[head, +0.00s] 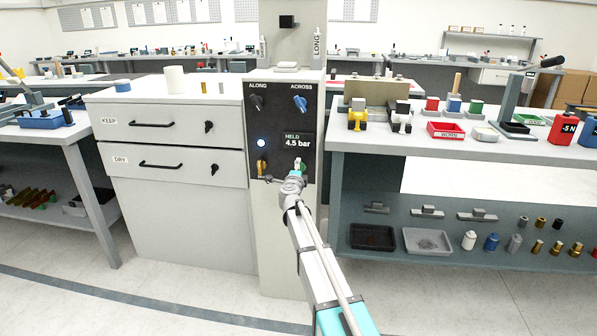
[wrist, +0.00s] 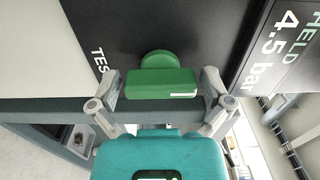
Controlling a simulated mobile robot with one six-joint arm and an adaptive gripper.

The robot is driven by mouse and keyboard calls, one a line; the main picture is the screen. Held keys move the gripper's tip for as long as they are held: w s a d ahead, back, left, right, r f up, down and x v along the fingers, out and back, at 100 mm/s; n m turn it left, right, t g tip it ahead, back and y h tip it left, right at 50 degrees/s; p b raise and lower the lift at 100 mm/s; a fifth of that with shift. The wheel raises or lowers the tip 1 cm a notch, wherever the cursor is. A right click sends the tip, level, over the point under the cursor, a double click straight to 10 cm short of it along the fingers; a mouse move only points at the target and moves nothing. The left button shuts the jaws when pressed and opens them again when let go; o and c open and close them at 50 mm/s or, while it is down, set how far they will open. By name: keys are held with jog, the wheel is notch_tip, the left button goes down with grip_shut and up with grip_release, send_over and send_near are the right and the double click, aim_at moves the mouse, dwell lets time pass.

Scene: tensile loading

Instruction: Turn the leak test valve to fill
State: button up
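The leak test valve is a green knob (wrist: 162,83) low on the dark control panel. It has a short white line near one end of its bar, and part of a label starting "TES" shows beside it in the wrist view. My gripper (wrist: 162,90) has one finger at each end of the bar, close against it with little or no gap. In the head view my gripper (head: 295,178) is at the panel's lower right and hides most of the knob. The panel display (head: 298,140) reads HELD 4.5 bar.
A drawer cabinet (head: 175,195) stands left. A workbench (head: 440,150) with parts stands right. The floor in front is clear.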

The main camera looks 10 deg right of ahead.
jog(key=shift+s, duration=0.15)
jog(key=v, duration=1.1)
jog(key=shift+s, duration=0.35)
jog(key=shift+a, duration=0.15)
